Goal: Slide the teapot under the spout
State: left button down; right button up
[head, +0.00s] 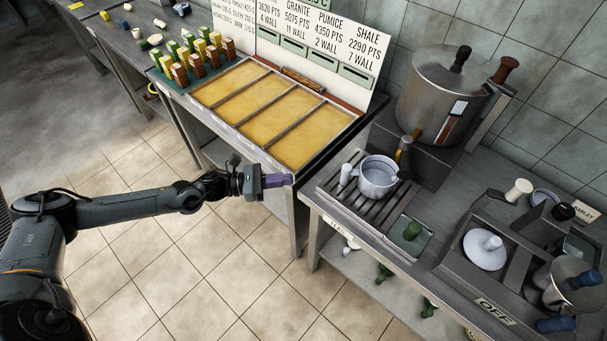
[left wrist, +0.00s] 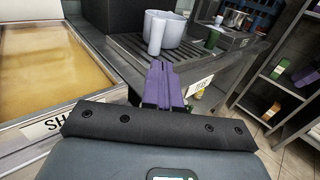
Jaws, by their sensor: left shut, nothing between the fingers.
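The teapot, a pale grey open pot (head: 378,178) with a white handle (head: 346,174) on its left, stands upright on the slatted drip tray (head: 345,201). The brass spout (head: 403,152) on the steel urn (head: 440,92) shows at the pot's right rim; I cannot tell how exactly they line up. My left gripper (head: 287,180) is shut and empty, its purple fingers left of the tray and apart from the pot. In the left wrist view, the fingers (left wrist: 162,82) point toward the pot (left wrist: 174,31) and its handle (left wrist: 156,36). My right gripper is not in view.
A table with sand-coloured trays (head: 270,100) stands to the left, with a gap before the steel counter. A green item (head: 411,231) sits on a small tray right of the slats. A grey unit (head: 467,262) with a white lid (head: 486,249) stands further right.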

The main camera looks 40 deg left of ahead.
aim_at(342, 173)
pick_arm(q)
jog(key=x, duration=1.3)
jog(key=shift+w+r, duration=0.15)
jog(key=shift+w, duration=0.15)
